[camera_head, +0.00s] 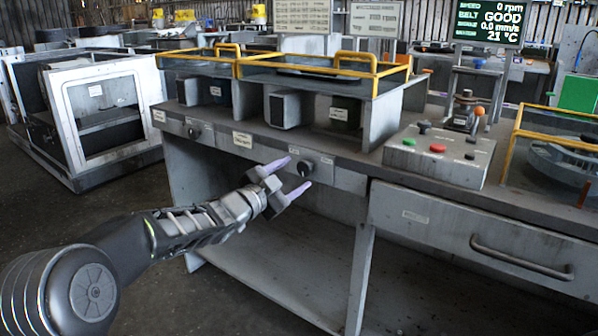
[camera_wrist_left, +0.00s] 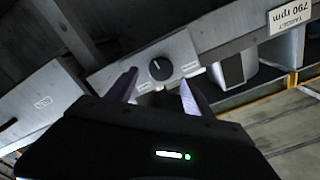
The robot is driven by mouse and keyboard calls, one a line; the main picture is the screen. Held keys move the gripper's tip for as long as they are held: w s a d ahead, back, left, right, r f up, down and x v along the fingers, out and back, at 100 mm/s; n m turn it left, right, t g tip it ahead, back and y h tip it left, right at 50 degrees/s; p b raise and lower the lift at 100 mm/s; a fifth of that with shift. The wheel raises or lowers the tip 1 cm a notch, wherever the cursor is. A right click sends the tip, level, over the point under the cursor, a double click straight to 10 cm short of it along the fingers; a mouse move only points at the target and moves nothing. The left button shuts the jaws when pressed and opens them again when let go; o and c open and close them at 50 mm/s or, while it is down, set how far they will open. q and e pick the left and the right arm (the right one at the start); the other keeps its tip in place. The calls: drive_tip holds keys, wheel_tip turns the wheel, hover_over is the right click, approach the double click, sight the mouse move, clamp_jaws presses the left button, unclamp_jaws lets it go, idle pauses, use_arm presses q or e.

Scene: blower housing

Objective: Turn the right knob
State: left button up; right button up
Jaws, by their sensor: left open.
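The right knob (camera_head: 305,168) is a round black knob on the grey front panel of the bench in the head view. In the left wrist view the knob (camera_wrist_left: 159,69) shows between and beyond my fingertips, with a pale pointer mark on it. My left gripper (camera_head: 290,174) is open, its two purple-grey fingers reaching toward the panel on either side of the knob's line. In the left wrist view the left gripper (camera_wrist_left: 158,82) is open and empty. Whether the fingers touch the knob cannot be told. A left knob (camera_head: 193,132) sits further left on the panel. My right gripper is not in view.
A control box (camera_head: 440,152) with red and green buttons stands on the bench top. A drawer with a handle (camera_head: 520,258) is at the right. Yellow-framed guards (camera_head: 310,68) stand above the panel. Open floor (camera_head: 190,295) lies at the lower left.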

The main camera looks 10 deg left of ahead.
use_arm(q)
drive_tip(key=v, duration=0.4)
drive_tip(key=shift+s, duration=0.15)
